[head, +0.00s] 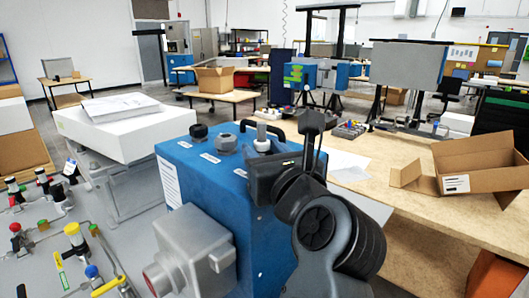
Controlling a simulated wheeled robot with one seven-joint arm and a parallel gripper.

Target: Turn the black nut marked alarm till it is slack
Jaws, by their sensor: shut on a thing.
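The blue analyser box (205,176) stands in the middle, with a row of cable fittings on its top and small white labels in front, too small to read. A black nut (198,131) is at the left end, clear of my gripper. A larger grey nut (225,144) is beside it, also clear. A pale grey fitting (262,143) rises just behind my gripper. My gripper (272,181) is at the top's right end, shut on a fitting there, seemingly the black nut marked alarm. The gripper body and arm hide that nut and the fingertips.
A grey housing (192,250) juts from the box's front. A black handle (262,126) stands behind the fittings. At left are a white case (110,130) and a panel with coloured valves (75,235). At right, a wooden bench (420,215) holds an open cardboard box (480,165).

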